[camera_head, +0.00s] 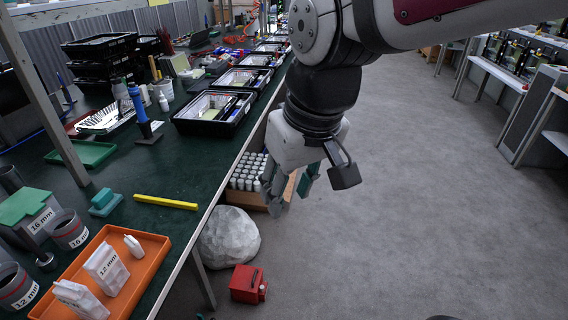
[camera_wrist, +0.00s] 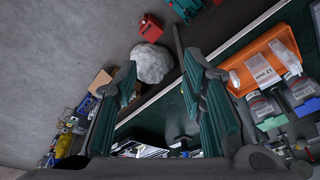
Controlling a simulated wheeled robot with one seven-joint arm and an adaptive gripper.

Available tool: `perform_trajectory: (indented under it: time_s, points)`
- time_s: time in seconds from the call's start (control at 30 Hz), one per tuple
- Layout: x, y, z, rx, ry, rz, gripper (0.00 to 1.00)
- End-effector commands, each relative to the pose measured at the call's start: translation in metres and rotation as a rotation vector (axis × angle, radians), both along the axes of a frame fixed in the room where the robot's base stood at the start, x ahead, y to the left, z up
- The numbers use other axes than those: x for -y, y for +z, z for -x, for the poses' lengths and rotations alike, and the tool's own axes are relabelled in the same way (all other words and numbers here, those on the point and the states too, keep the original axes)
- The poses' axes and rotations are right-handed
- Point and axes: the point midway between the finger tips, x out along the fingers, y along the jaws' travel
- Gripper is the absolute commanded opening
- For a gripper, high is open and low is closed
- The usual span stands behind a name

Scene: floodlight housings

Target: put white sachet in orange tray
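The orange tray (camera_head: 147,270) lies on the green bench top at the near left of the head view; it also shows at the right of the wrist view (camera_wrist: 277,37). In it stand a white pouch labelled 12 mm (camera_head: 106,268), a second white pouch (camera_head: 80,299) nearer the front, and a small white bottle-like item (camera_head: 134,246). I cannot tell which of these is the white sachet. My gripper (camera_head: 289,192) hangs over the aisle, right of the bench edge. In the wrist view its fingers (camera_wrist: 158,68) are wide apart with nothing held between them.
A yellow bar (camera_head: 166,202) and teal block (camera_head: 105,202) lie behind the tray. Grey cups (camera_head: 68,230) stand left of it. Black trays (camera_head: 214,113) line the bench farther back. A pale rock (camera_head: 229,238) and red box (camera_head: 248,284) sit on the floor. The aisle is clear at right.

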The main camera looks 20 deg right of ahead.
Motion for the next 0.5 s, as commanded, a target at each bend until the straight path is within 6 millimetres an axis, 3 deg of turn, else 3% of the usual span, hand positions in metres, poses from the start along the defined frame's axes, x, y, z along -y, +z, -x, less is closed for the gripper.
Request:
perform_trajectory:
  time_s: [0.03, 0.2, 0.33, 0.5]
  points:
    - [0.014, 0.003, 0.022, 0.001, -0.036, 0.003, 0.38]
    - [0.042, 0.0, 0.082, -0.024, -0.124, 0.018, 0.38]
    - [0.052, -0.006, 0.11, -0.037, -0.168, 0.027, 0.38]
    - [0.055, -0.01, 0.124, -0.046, -0.188, 0.032, 0.38]
